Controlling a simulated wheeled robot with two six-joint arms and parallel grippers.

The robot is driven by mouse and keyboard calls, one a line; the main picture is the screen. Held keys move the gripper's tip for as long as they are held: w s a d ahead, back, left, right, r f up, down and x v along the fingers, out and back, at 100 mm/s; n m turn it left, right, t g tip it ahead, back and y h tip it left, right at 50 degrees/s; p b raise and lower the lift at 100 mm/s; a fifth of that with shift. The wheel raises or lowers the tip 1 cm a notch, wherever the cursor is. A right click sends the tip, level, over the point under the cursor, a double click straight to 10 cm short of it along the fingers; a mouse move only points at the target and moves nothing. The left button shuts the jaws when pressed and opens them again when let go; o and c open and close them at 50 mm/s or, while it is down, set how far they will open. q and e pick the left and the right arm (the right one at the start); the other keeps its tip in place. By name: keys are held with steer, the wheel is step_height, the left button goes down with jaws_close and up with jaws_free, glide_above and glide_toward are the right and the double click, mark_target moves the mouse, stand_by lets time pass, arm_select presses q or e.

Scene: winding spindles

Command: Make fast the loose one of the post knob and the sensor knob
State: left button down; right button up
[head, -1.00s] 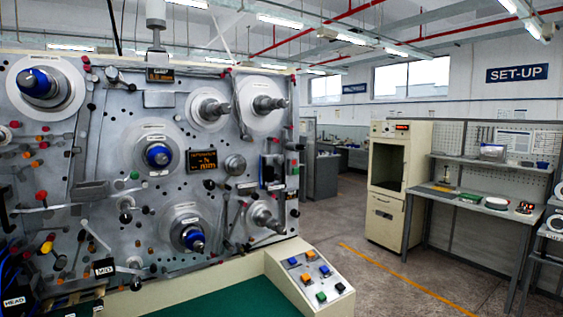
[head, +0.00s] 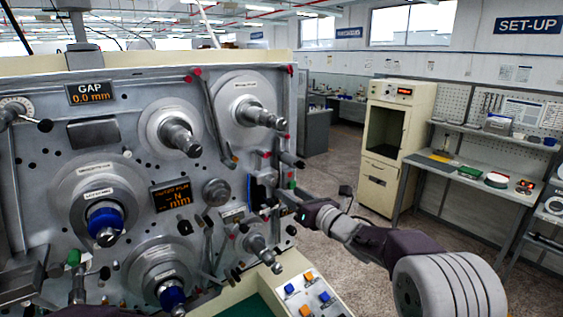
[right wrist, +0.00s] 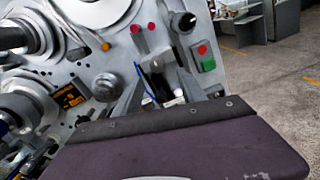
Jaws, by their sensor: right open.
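I cannot pick out the post knob or the sensor knob by name. My right gripper (head: 284,207) reaches in from the right to the panel's right edge, among small posts and levers. In the right wrist view its open fingers (right wrist: 160,95) stand on either side of a dark block with a blue edge and pale-tipped parts. I cannot tell whether they touch anything. A black knob with a pale mark (right wrist: 187,21) is above them, apart from the fingers. Whether any knob sits loose does not show.
The grey panel (head: 135,135) carries several protruding spindles, including a blue-capped one (head: 107,225), and dark displays. A sloped button box (head: 306,296) stands below the right gripper.

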mark_target(274, 183)
steer(key=p+x, duration=0.4)
steer(key=x, duration=0.1)
steer(key=p+x, duration=0.2)
steer(key=shift+w+a+r, duration=0.25)
steer(key=shift+w+r, duration=0.05)
steer(key=shift+w+a, duration=0.1)
steer(key=shift+a, duration=0.3)
steer(key=shift+w+f, duration=0.15)
steer(key=shift+c, duration=0.2)
steer(key=shift+w, duration=0.1)
steer(key=c, duration=0.5)
arm_select(q)
step_height(274, 183, up, 7)
steer(key=shift+s+f, duration=0.15)
steer(key=shift+s, duration=0.1)
arm_select(e)
jaws_close()
